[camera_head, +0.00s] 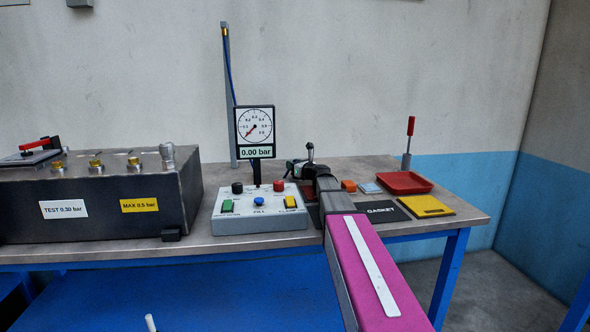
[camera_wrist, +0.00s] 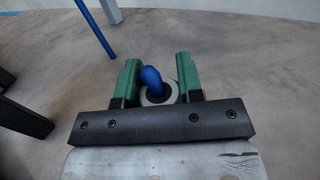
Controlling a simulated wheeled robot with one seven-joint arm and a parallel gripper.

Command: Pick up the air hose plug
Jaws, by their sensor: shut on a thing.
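The air hose plug (camera_wrist: 171,95) shows in the wrist view as a pale grey round piece with a blue hose (camera_wrist: 152,80) rising out of its middle. My gripper (camera_wrist: 157,62) has green fingers, one on each side of the plug, and is shut on it. In the head view my gripper (camera_head: 292,170) is over the bench, just behind the control box. The plug itself is hard to make out there. I cannot tell whether its lower end touches the bench.
A grey control box (camera_head: 260,222) with buttons stands in front, and a pressure gauge (camera_head: 255,128) rises behind it. A large dark test block (camera_head: 95,180) is at left. A red tray (camera_head: 404,182) and a yellow pad (camera_head: 426,206) lie at right. A post (camera_head: 226,100) carries blue hose.

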